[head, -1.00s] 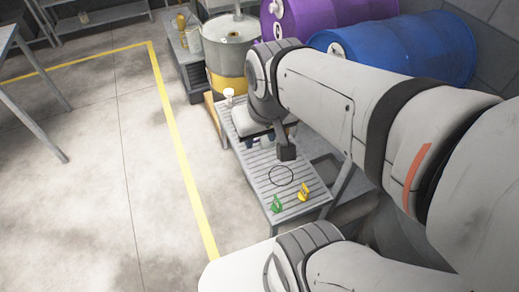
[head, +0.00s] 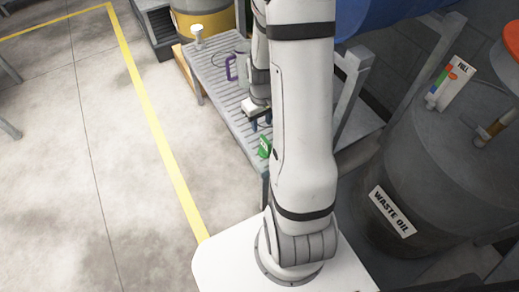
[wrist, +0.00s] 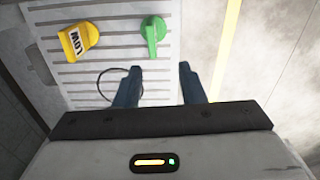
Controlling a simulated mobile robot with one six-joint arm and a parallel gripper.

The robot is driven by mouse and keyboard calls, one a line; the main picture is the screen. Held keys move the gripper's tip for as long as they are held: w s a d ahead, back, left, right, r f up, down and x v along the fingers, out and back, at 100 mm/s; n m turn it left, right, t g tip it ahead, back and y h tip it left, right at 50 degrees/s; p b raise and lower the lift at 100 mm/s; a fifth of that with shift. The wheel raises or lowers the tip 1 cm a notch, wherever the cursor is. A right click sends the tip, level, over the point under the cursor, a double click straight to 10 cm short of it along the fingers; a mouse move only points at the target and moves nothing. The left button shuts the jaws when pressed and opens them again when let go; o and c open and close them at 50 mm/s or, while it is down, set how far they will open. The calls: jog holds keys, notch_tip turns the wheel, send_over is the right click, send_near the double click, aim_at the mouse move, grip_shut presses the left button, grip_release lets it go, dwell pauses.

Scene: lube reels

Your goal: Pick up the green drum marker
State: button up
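The green drum marker (wrist: 152,36) stands on the slatted grey bench near its edge in the wrist view. It also shows in the head view (head: 264,146), partly hidden behind my arm. My gripper (wrist: 158,72) is open, with its two dark blue fingers apart and nothing between them. The marker is just beyond the fingertips, roughly in line with the gap between them, and apart from them. In the head view my gripper (head: 262,122) is just behind the marker, above the bench.
A yellow marker reading LOW (wrist: 78,40) stands left of the green one. A thin black ring (wrist: 112,84) lies on the bench (head: 208,75). A purple-handled jug (head: 232,68) and a white cup-like item (head: 198,33) stand farther back. A WASTE OIL drum (head: 420,180) is at right.

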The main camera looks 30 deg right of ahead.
aim_at(265, 139)
jog(key=f+b, duration=0.1)
jog(key=f, duration=0.2)
jog(key=d+f+b, duration=0.1)
jog(key=f, duration=0.3)
jog(key=f+b, duration=0.1)
jog(key=f, duration=0.3)
jog(key=shift+s+d+f, duration=0.2)
jog(key=shift+r, duration=0.1)
jog(key=shift+c, duration=0.3)
grip_shut()
